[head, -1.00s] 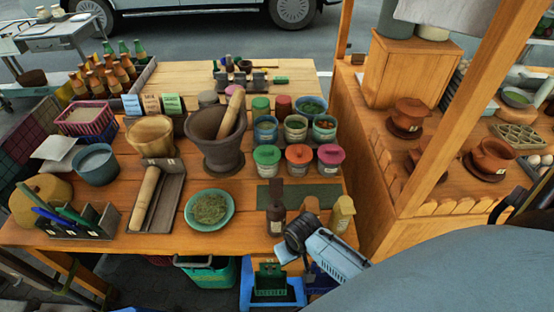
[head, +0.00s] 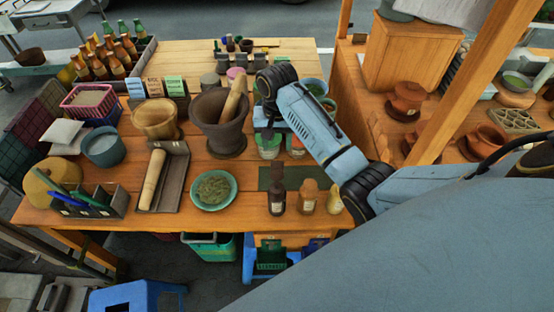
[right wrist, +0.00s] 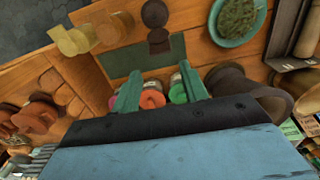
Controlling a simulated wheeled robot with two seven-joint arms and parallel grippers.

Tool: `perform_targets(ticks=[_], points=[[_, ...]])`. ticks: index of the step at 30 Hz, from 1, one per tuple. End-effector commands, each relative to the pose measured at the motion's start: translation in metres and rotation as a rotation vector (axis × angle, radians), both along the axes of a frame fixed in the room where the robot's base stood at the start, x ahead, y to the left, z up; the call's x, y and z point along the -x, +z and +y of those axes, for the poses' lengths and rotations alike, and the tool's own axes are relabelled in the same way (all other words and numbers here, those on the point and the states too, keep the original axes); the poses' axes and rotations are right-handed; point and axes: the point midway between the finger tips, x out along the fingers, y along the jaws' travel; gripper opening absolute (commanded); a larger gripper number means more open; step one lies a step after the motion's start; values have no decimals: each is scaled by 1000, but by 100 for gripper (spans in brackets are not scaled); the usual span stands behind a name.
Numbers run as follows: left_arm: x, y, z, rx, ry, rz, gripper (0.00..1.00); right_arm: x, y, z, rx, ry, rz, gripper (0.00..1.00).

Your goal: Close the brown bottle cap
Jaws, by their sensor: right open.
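A dark brown bottle (head: 277,200) stands upright at the front of the table. An orange-brown bottle (head: 308,197) and a yellow bottle (head: 334,202) stand to its right. In the right wrist view, the dark bottle (right wrist: 154,13) is at the top edge with a dark brown piece (right wrist: 158,40) next to it, possibly its cap; I cannot tell how they join. My right gripper (head: 268,138) is open and empty above the lidded jars, behind the bottles. Its green fingers are spread in the right wrist view (right wrist: 160,70). My left gripper is out of view.
Jars with pink and green lids (right wrist: 152,96) lie below my right fingers. A dark mortar (head: 222,132) with pestle stands left of my right gripper. A green mat (head: 290,177) is between jars and bottles. A green plate (head: 212,190) lies left of the bottles.

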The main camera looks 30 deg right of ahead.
Motion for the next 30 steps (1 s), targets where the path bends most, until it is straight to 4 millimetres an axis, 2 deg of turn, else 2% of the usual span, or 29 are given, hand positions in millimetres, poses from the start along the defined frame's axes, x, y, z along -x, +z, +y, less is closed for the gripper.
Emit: perform_targets(ticks=[6, 12, 18, 25, 30], points=[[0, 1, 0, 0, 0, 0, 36, 1, -47, 0, 0, 1, 4, 44], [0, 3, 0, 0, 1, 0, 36, 0, -73, 0, -1, 1, 1, 44], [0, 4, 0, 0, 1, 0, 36, 0, -82, 0, 0, 2, -1, 44], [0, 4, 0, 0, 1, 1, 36, 0, -83, 0, 0, 2, -1, 44], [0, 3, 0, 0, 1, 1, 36, 0, -83, 0, 0, 2, -2, 23]])
